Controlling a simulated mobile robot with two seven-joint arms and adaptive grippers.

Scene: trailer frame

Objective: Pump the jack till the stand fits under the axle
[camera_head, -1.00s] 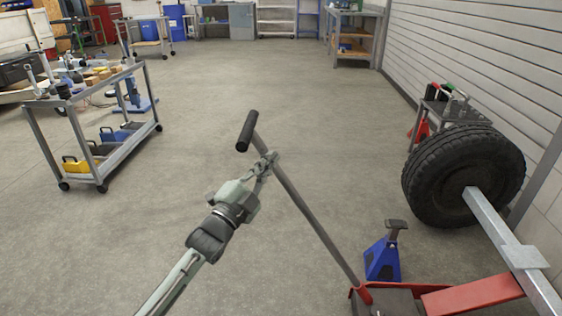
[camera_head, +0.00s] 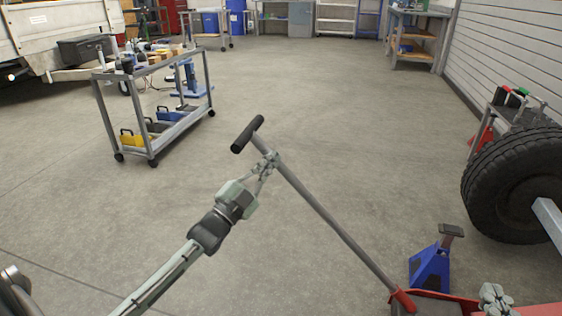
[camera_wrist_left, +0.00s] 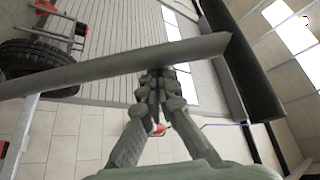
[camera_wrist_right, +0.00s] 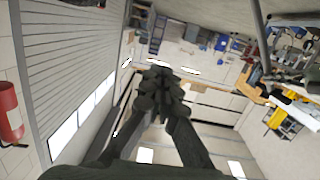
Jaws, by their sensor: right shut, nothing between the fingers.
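The red floor jack (camera_head: 402,301) is at the bottom right, with its long grey handle (camera_head: 325,215) leaning up left to a black T-grip (camera_head: 248,133). My left gripper (camera_head: 268,163) is shut on the handle just below the grip; the left wrist view shows the bar (camera_wrist_left: 110,67) across its fingertips (camera_wrist_left: 157,78). The blue stand (camera_head: 431,267) is upright on the floor beside the jack. The grey axle (camera_head: 548,217) runs from the wheel out of frame at right, so its gap over the stand cannot be judged. My right gripper (camera_head: 495,297) is shut and empty above the jack.
The black tyre (camera_head: 515,185) stands at the right, with a small tool cart (camera_head: 502,115) behind it. A grey trolley (camera_head: 150,105) loaded with tools stands at the left. The floor between them is clear.

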